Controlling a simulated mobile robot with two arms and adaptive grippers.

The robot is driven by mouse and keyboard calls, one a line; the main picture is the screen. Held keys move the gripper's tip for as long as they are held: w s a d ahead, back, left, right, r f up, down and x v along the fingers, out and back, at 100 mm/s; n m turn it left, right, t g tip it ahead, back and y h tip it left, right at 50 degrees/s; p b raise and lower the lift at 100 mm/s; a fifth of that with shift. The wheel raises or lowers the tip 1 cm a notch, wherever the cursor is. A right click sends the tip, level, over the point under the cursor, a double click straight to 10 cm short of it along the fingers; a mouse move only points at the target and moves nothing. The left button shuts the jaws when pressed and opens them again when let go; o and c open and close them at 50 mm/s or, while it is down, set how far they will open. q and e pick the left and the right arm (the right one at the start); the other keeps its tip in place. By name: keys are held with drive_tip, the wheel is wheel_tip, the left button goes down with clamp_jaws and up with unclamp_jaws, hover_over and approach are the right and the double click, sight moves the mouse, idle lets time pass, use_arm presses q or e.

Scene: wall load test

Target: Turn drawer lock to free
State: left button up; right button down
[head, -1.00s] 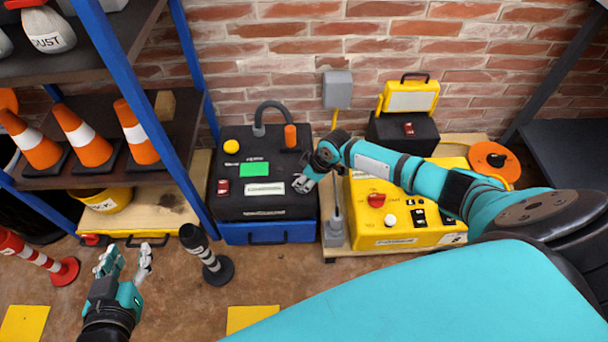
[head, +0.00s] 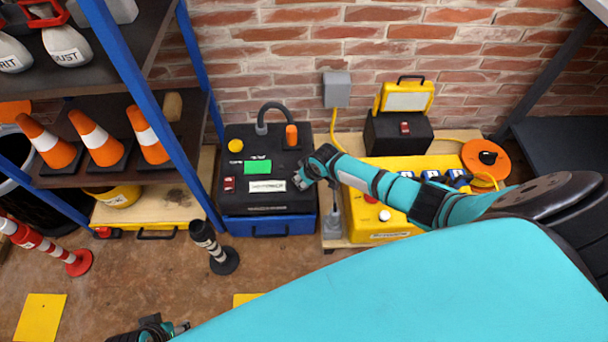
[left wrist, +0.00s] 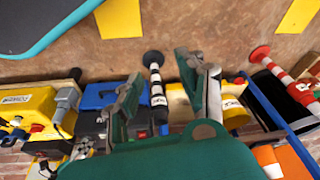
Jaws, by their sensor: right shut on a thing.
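The black-topped box (head: 262,150) stands against the wall, with a blue drawer (head: 268,226) at its base. My right gripper (head: 302,182) reaches down onto the right side of the black top, beside the white label (head: 266,186). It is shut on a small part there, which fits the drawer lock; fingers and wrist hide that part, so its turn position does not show. My left gripper (left wrist: 159,72) is open and empty in the left wrist view, its fingers apart. In the head view only a bit of it shows at the bottom edge.
A yellow control box (head: 385,226) stands right of the black box. A blue-posted shelf with orange cones (head: 95,138) stands left.

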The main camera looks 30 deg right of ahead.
drive_tip(key=shift+s+a+r+m+h+p, duration=0.1)
drive_tip(key=shift+a+m+h+p, duration=0.1)
drive_tip(key=shift+m+p, duration=0.35)
drive_tip(key=shift+a+m+h+p, duration=0.1)
drive_tip(key=shift+m+h+p, duration=0.1)
drive_tip(key=shift+m+p, duration=0.35)
drive_tip(key=m+h+p, duration=0.1)
drive_tip(key=m, duration=0.2)
use_arm(q)
drive_tip(key=s+f, duration=0.2)
drive_tip(key=f, duration=0.5)
drive_tip(key=s+f+g, duration=0.1)
drive_tip(key=s+f, duration=0.1)
drive_tip(key=f, duration=0.6)
drive_tip(key=shift+s+a+p, duration=0.25)
drive_tip(key=shift+s+p, duration=0.1)
drive_tip(key=shift+p, duration=0.05)
use_arm(e)
drive_tip(key=shift+m+h, duration=0.6)
drive_tip(key=shift+m, duration=0.6)
use_arm(q)
drive_tip(key=shift+f, duration=0.1)
use_arm(e)
drive_tip(key=c, duration=1.3)
unclamp_jaws()
drive_tip(key=shift+f, duration=0.25)
drive_tip(key=shift+d+r, duration=0.1)
drive_tip(key=shift+r, duration=0.05)
drive_tip(key=v, duration=1.1)
drive_tip(key=shift+r, duration=0.45)
